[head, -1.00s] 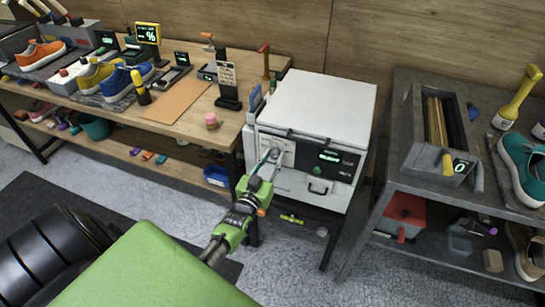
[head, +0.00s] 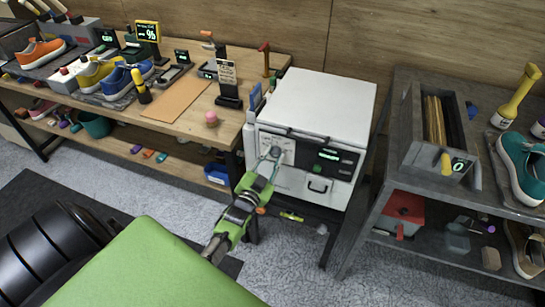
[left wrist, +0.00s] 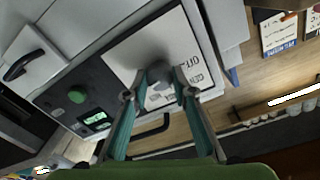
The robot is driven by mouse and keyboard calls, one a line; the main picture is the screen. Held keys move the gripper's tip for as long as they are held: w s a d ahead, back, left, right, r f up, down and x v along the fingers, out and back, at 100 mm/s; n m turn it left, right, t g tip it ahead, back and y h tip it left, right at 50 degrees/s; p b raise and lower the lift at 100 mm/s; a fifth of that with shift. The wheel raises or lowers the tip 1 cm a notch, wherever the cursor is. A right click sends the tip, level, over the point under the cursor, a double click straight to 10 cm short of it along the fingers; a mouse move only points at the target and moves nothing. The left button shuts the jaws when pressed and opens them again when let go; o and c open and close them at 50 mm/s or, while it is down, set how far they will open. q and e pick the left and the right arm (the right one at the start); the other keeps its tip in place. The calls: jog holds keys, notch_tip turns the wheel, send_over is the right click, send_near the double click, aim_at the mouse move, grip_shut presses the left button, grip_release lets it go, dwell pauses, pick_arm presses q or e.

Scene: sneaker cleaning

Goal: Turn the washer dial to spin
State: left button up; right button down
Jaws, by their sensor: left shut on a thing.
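The white washer (head: 322,105) stands between the wooden bench and the grey shelf. Its front has a white dial plate on the left and a dark panel (head: 336,160) with a lit green display on the right. My left gripper (head: 274,156) reaches the dial plate from below. In the left wrist view my left gripper (left wrist: 160,84) has its two teal fingers closed on the grey dial (left wrist: 160,70). Lettering shows on the plate around the dial, partly covered by the fingers, so the dial's setting cannot be read. My right gripper is not in view.
The wooden bench (head: 176,100) at left holds several shoes and tools. The grey shelf (head: 398,150) stands close on the washer's right, with a bin and a teal shoe (head: 522,160) on top. Open floor (head: 300,270) lies in front.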

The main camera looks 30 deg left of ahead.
pick_arm(q)
jog(key=o, duration=1.1)
jog(key=s+d, duration=0.2)
jog(key=s, duration=1)
jog(key=shift+d, duration=0.15)
jog(key=shift+w+f, duration=0.1)
jog(key=shift+f, duration=0.05)
jog(key=s+d+f+g+h, duration=0.1)
jog(key=s+d+f+g, duration=0.25)
jog(key=f, duration=0.65)
jog(key=s+d+f+g+h, duration=0.1)
jog(key=s+d+f+g, duration=0.15)
jog(key=s+f, duration=0.45)
jog(key=s+d+f+g+h, duration=0.1)
jog(key=s+d+f+g, duration=0.15)
jog(key=f, duration=0.95)
jog(key=s+d+f+g, duration=0.1)
jog(key=s+f+g, duration=0.3)
jog(key=s, duration=1)
jog(key=s+d+f+g, duration=0.2)
jog(key=s+f+g, duration=0.2)
jog(key=s+f, duration=0.6)
jog(key=s, duration=0.3)
jog(key=shift+s+d+n, duration=0.2)
jog(key=shift+s+n, duration=0.1)
jog(key=shift+s, duration=0.05)
